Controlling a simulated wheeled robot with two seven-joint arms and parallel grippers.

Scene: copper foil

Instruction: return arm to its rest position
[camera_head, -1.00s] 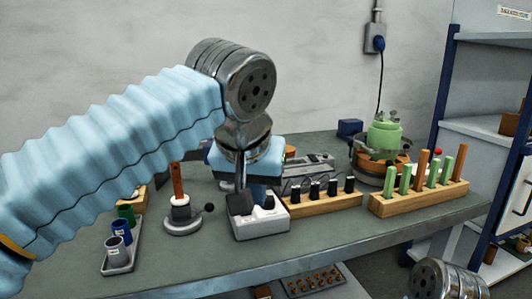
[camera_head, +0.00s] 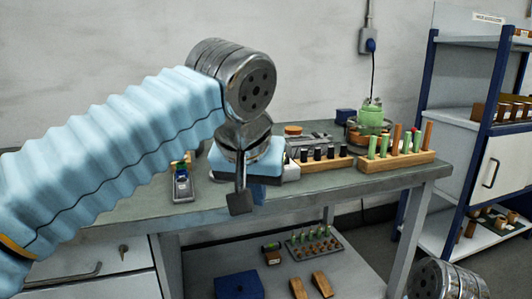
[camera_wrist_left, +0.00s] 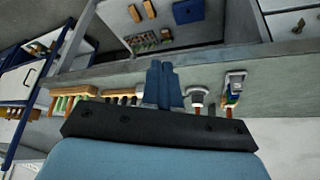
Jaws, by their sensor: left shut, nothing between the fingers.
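My left arm comes in from the left in the head view, in a pale blue ribbed sleeve with metal joints. My left gripper (camera_head: 240,205) hangs down in front of the workbench's front edge. In the left wrist view its two blue-grey fingers (camera_wrist_left: 163,86) are together with nothing between them. The grey workbench (camera_head: 330,188) stands behind the gripper. A metal joint of my own shows at the bottom right of the head view. My right gripper is not in view.
The lower shelf (camera_head: 350,270) holds blocks. A blue-framed shelf unit (camera_head: 428,85) stands right.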

